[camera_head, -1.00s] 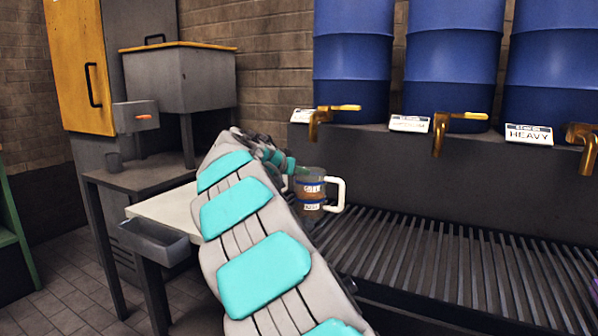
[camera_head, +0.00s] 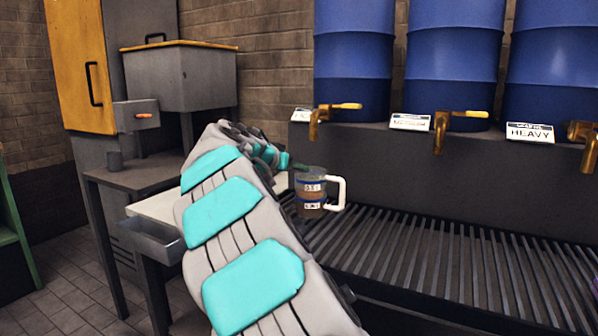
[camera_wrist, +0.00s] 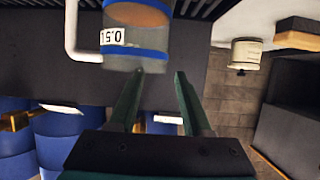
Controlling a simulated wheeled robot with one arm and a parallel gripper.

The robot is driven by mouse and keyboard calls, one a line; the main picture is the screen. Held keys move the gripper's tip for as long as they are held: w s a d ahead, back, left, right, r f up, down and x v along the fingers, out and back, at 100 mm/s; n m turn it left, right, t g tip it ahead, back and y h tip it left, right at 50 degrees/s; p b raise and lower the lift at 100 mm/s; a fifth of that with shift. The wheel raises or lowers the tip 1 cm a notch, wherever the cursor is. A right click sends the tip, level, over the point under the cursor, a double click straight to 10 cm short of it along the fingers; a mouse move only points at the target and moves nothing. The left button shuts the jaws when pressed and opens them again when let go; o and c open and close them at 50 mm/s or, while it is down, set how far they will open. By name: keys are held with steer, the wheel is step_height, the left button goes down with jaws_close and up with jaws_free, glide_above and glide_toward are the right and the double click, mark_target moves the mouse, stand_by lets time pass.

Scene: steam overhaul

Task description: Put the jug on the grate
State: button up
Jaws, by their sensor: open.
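The jug (camera_head: 312,190) is a clear cup with blue bands, a white handle on its right and brownish contents. It stands upright, seemingly on the left end of the dark slatted grate (camera_head: 450,262); its base contact is not fully clear. My gripper (camera_head: 291,165) is at the jug's upper left. In the wrist view my gripper (camera_wrist: 160,73) is open, with nothing between its two green fingers.
Several blue drums with brass taps (camera_head: 439,132) and labels stand on a dark ledge behind the grate. At left are a grey table (camera_head: 140,177), a hopper (camera_head: 182,80) and a yellow cabinet (camera_head: 80,75). The grate right of the jug is clear.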

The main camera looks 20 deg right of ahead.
steer(key=v, duration=0.8)
steer(key=shift+s+a+b, duration=0.25)
steer(key=shift+s+b, duration=0.05)
steer(key=shift+b, duration=0.15)
